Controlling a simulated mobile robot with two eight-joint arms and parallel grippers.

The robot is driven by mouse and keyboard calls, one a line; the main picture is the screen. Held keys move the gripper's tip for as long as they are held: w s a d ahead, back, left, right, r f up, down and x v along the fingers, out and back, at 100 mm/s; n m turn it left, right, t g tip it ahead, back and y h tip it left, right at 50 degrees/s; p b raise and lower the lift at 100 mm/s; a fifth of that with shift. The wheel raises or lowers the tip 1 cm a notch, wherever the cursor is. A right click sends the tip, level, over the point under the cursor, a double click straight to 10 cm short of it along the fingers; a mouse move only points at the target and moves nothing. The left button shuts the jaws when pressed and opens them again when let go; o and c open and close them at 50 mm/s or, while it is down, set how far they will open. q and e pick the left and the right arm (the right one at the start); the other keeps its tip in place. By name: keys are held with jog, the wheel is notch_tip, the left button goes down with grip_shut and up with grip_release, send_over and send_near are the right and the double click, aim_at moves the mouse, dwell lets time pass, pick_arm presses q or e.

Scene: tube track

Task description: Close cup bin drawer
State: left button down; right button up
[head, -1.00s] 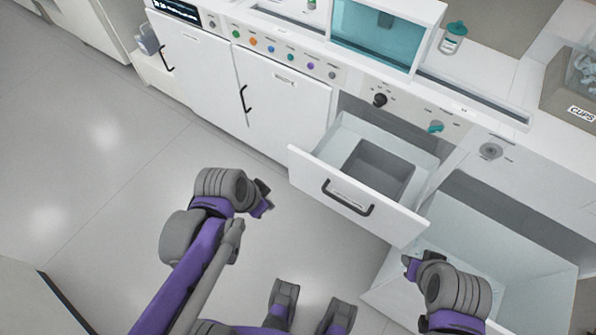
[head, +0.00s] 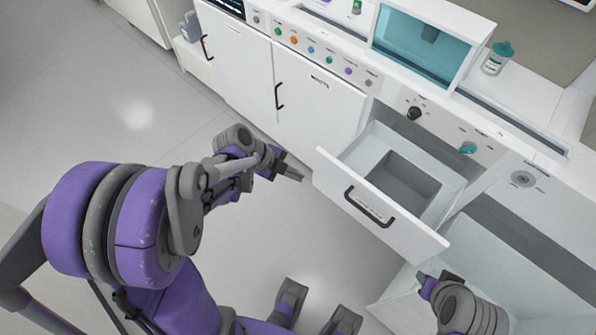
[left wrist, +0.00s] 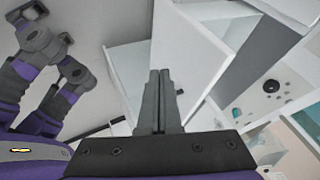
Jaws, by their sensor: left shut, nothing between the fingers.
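Two white drawers stand open. The middle drawer (head: 385,210) has a black bar handle (head: 368,207) and a grey recessed bin (head: 405,182) inside. The larger, lower drawer (head: 500,255) is at the right. I see no label marking either as the cup bin drawer. My left gripper (head: 300,175) is shut and empty, just left of the middle drawer's front panel. In the left wrist view its closed fingers (left wrist: 160,78) point towards a white drawer panel (left wrist: 195,45); contact cannot be told. My right gripper (head: 440,282) is by the lower drawer; its jaws are unclear.
White cabinets with black handles (head: 279,97) line the back left. Above are coloured buttons (head: 311,50), knobs (head: 414,113) and a teal-windowed box (head: 425,42). A teal-capped bottle (head: 497,58) stands on the counter. The floor (head: 110,110) at the left is clear.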

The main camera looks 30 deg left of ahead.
aim_at(329, 179)
pick_arm(q)
jog(key=shift+w+d+f+b, duration=0.15)
jog(key=shift+w+d+f, duration=0.6)
jog(key=shift+w+f, duration=0.3)
jog(key=shift+w+d+f+b, duration=0.2)
jog(key=shift+w+d+f, duration=0.6)
jog(key=shift+w, duration=0.3)
jog(key=shift+w+d+f+b, duration=0.15)
jog(key=shift+w+d+f, duration=0.55)
jog(key=shift+w+f, duration=0.35)
jog(key=w+d, duration=0.3)
jog(key=w, duration=1)
jog(key=w+d, duration=0.4)
jog(key=w, duration=0.9)
jog(key=shift+r, duration=0.15)
jog(key=shift+w, duration=0.1)
jog(key=shift+d, duration=0.1)
